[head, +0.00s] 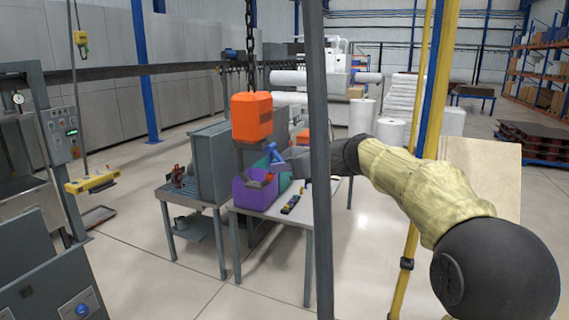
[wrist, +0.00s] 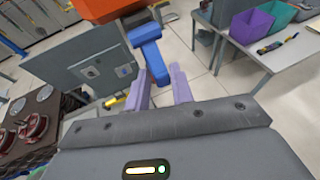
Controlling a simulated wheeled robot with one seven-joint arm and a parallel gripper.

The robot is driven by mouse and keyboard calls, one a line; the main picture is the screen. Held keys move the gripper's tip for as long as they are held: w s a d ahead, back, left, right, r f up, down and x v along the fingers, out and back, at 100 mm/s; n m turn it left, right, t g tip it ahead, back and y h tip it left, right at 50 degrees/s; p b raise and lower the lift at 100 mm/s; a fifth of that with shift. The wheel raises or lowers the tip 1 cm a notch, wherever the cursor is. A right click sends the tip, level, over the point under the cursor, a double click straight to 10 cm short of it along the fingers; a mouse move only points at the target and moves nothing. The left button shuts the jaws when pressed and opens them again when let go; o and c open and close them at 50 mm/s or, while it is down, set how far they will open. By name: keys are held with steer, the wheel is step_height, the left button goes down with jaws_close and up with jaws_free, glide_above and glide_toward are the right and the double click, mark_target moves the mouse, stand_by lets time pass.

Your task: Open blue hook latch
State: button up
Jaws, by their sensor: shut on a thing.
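The blue hook latch (head: 273,154) is a small T-shaped lever at the lower right of the orange hoist block (head: 252,116), which hangs from a dark chain. In the wrist view the blue latch (wrist: 149,58) reaches down from the orange block (wrist: 100,8) to my fingertips. My gripper (wrist: 160,78) has pale purple fingers, shut on the lower end of the latch. In the head view my arm comes in from the right and my gripper's fingers are too small to make out clearly. The hook below the block is mostly unclear.
A purple bin (head: 240,195) stands on a white table (head: 270,212) below the block, with a green bin (wrist: 282,10) beside it. A dark upright post (head: 318,240) and a yellow pole (head: 412,235) stand near my arm. Open floor lies in front.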

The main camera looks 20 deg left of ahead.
steer(key=shift+d+r+h+p, duration=0.2)
steer(key=shift+r+h+p, duration=0.1)
steer(key=shift+r+p, duration=0.3)
steer(key=shift+d+r+h, duration=0.3)
steer(key=shift+d+h, duration=0.05)
steer(key=shift+h, duration=0.25)
steer(key=shift+r+n+g+h, duration=0.3)
steer(key=shift+d+r+h, duration=0.35)
steer(key=shift+r+h, duration=0.45)
steer(key=shift+h, duration=0.2)
steer(key=shift+c, duration=0.2)
